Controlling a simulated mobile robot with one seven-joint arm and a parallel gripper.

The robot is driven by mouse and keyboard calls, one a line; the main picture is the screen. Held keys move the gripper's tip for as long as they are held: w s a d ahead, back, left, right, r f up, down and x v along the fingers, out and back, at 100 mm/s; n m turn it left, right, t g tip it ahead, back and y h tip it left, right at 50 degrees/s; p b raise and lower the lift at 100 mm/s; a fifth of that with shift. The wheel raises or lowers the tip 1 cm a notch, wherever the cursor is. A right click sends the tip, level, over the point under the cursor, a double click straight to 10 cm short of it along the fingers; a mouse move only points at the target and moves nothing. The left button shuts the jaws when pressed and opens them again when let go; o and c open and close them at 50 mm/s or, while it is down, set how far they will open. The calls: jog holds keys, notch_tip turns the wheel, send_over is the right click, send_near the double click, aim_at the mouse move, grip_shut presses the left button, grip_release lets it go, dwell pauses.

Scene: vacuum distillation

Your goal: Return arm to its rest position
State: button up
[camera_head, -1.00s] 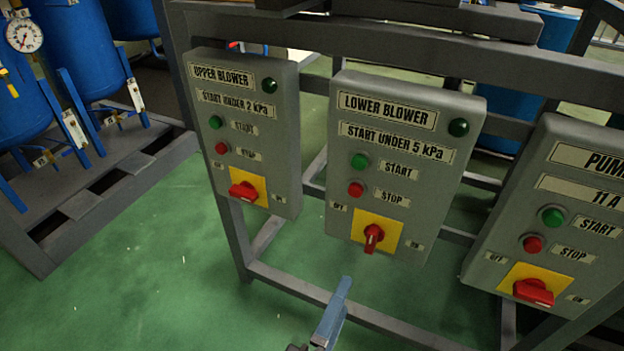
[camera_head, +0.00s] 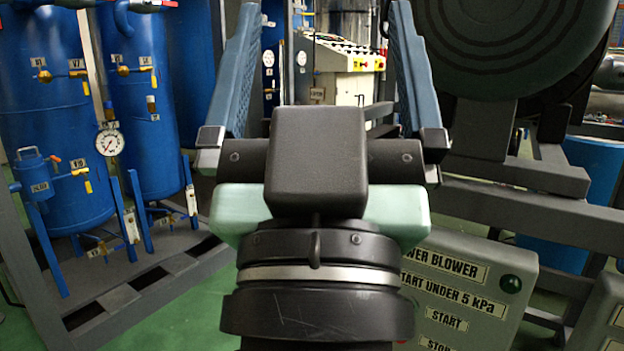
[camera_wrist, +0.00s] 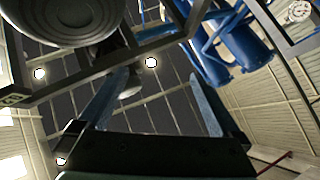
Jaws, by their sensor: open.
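My gripper (camera_head: 322,75) stands upright in the middle of the head view, close to the camera. Its two blue fingers are spread wide apart with nothing between them. In the wrist view my gripper (camera_wrist: 160,95) also shows its fingers apart and empty, pointing up toward the ceiling. My wrist hides the middle of the head view, including part of the lower blower panel (camera_head: 470,300).
Blue tanks (camera_head: 60,130) with valves and a pressure gauge (camera_head: 110,142) stand at the left on a grey skid (camera_head: 130,290). A large dark round machine (camera_head: 515,40) sits on a frame at the right. A control console (camera_head: 345,58) stands behind.

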notch_tip(320, 180, up, 40)
jog(key=s+y+p, duration=0.1)
jog(key=p, duration=3.7)
jog(key=shift+s+a+t, duration=0.25)
jog(key=shift+a+t, duration=0.05)
jog(key=shift+a, duration=0.1)
jog(key=shift+f, duration=0.15)
